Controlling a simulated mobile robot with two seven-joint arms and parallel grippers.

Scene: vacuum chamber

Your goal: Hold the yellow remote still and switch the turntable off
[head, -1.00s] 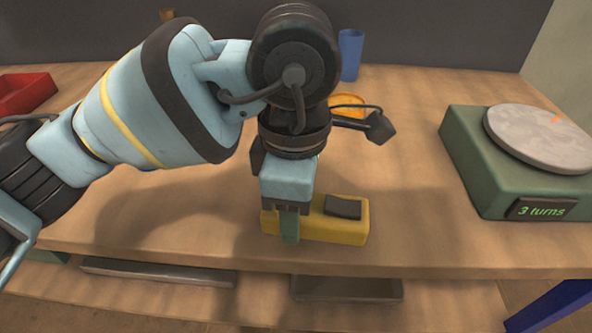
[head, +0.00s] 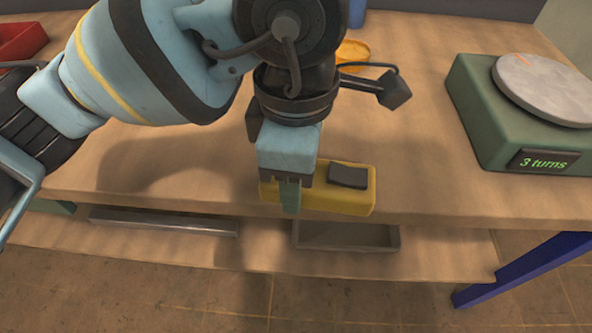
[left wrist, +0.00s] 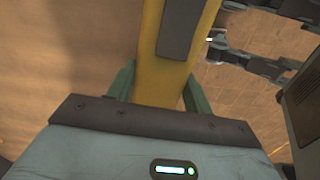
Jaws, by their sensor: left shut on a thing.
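The yellow remote (head: 345,201) lies near the front edge of the table, with a dark rocker or pad (head: 347,176) on its top. My left gripper (head: 290,196) points down over the remote's left end and is shut on it. In the left wrist view its green fingers (left wrist: 158,92) stand on either side of the yellow body (left wrist: 160,75). The turntable (head: 548,88) is a grey disc with an orange mark on a green base at the right. Its display (head: 545,161) reads "3 turns".
A red tray (head: 20,40) stands at the far left. An orange dish (head: 352,54) and a blue cup (head: 356,14) are behind my left arm. A lower shelf with grey trays (head: 345,237) lies below the front edge. Table between remote and turntable is clear.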

